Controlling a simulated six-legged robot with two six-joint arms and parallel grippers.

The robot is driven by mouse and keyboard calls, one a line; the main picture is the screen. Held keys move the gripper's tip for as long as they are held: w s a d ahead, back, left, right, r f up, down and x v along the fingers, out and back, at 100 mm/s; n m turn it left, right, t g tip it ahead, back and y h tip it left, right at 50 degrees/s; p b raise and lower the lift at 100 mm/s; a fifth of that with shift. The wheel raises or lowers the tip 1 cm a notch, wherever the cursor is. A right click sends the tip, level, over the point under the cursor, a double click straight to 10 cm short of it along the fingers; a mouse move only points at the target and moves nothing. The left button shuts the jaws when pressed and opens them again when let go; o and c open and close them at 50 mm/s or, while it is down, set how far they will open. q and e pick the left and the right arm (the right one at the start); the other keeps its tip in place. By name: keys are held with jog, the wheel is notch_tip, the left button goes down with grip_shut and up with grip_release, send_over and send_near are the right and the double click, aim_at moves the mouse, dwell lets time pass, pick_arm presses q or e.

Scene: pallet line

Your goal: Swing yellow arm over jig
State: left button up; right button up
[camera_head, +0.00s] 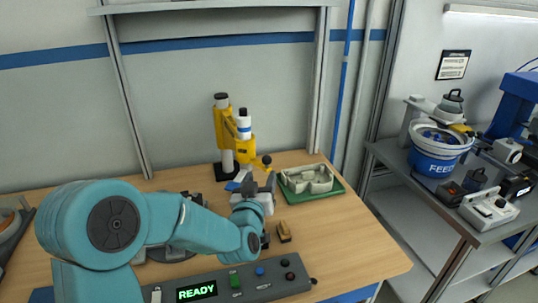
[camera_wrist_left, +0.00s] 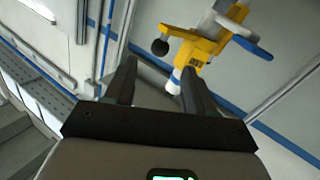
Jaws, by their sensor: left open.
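The yellow arm (camera_head: 236,134) stands on a post with a dark base at the back of the bench. A dark round knob (camera_head: 267,160) sticks out low on its right side. In the left wrist view the yellow arm (camera_wrist_left: 207,45) and its dark knob (camera_wrist_left: 160,47) lie beyond the fingertips. The likely jig is a grey fixture on a green plate (camera_head: 333,190), right of the arm. My left gripper (camera_head: 259,184) is just in front of and below the knob. Its fingers (camera_wrist_left: 158,75) are open with nothing between them. My right gripper is not in view.
A control panel with a READY display (camera_head: 196,292) lies at the bench's front. Dark parts are partly hidden behind my arm. A side bench at right holds a blue bucket (camera_head: 437,160). The bench's right front is clear.

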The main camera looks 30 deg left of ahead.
aim_at(266, 163)
pick_arm(q)
jog(key=p+x, duration=0.2)
jog(key=x, duration=0.7)
jog(key=shift+w+a+p, duration=0.1)
jog(key=shift+p, duration=0.3)
jog(key=shift+w+a, duration=0.1)
jog(key=shift+a, duration=0.05)
